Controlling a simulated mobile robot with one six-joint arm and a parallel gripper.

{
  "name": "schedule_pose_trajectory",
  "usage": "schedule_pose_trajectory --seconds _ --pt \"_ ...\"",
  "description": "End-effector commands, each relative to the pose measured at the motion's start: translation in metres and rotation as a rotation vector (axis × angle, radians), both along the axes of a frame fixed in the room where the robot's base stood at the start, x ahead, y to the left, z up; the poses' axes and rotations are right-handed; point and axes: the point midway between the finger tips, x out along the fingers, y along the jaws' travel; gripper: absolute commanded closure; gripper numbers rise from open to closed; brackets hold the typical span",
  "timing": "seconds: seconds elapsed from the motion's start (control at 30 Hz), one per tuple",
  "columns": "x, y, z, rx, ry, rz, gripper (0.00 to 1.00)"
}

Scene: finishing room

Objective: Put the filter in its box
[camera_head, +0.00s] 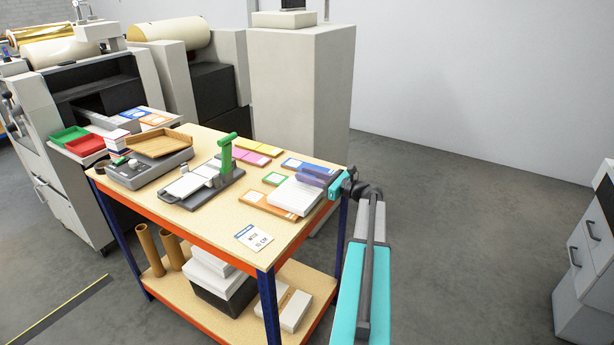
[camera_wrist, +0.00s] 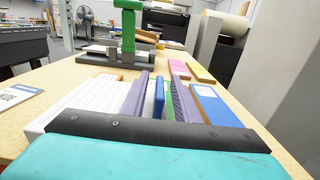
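I cannot make out a thing that is surely the filter, nor surely its box. My gripper (camera_head: 316,177) is low over the right end of the wooden-topped bench (camera_head: 207,223), beside a white stack of sheets (camera_head: 296,196). In the wrist view its two purple fingers (camera_wrist: 160,98) stand apart, pointing across the bench. A narrow blue upright strip (camera_wrist: 159,97) shows between them, nearer the left finger. A gap with white and green shows between that strip and the right finger. I cannot tell whether the strip is a separate object or touches a finger.
A blue-and-white card pack (camera_wrist: 214,105) lies right of the fingers. A green stapler-like tool (camera_head: 226,152), a wooden tray (camera_head: 159,142) and red (camera_head: 84,146) and green trays (camera_head: 69,134) stand leftward. A printed card (camera_head: 254,238) lies in front.

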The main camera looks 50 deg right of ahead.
Motion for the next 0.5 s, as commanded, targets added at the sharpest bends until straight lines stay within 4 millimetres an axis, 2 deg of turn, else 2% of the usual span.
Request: schedule_pose_trajectory --seconds 0.2,0.5 --pt "-0.002 0.0 0.009 0.0 0.0 -0.001 0.72" --pt "-0.044 -0.01 0.006 -0.001 0.001 -0.002 0.72"
